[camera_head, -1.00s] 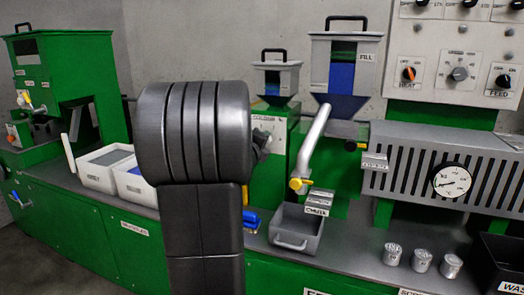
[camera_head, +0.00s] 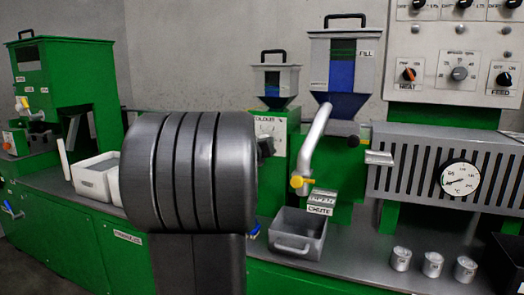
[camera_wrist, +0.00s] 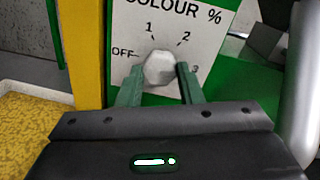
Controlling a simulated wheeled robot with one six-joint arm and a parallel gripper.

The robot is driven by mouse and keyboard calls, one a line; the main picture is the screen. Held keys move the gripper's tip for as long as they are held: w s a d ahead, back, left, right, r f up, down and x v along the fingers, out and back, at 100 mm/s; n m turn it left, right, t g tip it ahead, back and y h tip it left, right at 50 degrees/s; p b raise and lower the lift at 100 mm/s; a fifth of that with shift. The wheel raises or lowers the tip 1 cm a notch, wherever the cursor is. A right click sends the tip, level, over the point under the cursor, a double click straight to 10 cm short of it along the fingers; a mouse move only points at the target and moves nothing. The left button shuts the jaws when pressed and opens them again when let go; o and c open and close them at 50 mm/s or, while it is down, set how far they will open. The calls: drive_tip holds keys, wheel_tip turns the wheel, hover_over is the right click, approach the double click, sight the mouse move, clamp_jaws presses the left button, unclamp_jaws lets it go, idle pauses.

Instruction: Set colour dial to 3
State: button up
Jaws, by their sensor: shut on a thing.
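The colour dial (camera_wrist: 160,67) is a light grey knob on a white panel (camera_wrist: 205,20) marked COLOUR %, with OFF, 1, 2 and 3 around it. In the wrist view, my gripper (camera_wrist: 160,71) has its two green fingers on either side of the knob and is shut on it. The 3 is partly hidden beside the right finger. I cannot tell which mark the knob points to. In the head view, the panel (camera_head: 266,126) shows below the small hopper (camera_head: 275,80), and my arm hides most of the dial.
A large hopper (camera_head: 343,70) marked FILL and a slanted grey pipe (camera_head: 314,138) stand right of the panel. Below is a grey chute bin (camera_head: 299,240). A yellow post (camera_wrist: 80,50) is close left of my gripper. Several metal cups (camera_head: 433,264) stand at lower right.

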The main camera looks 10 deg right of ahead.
drive_tip(key=shift+f+m+b, duration=0.1)
drive_tip(key=shift+m+b, duration=0.25)
drive_tip(key=shift+m, duration=0.35)
drive_tip(key=o, duration=1)
drive_tip(key=shift+s, duration=0.1)
drive_tip(key=p+v, duration=0.1)
drive_tip(key=v, duration=1.2)
drive_tip(key=shift+s+a, duration=0.2)
drive_tip(key=shift+s, duration=0.05)
drive_tip(key=shift+w+d, duration=0.1)
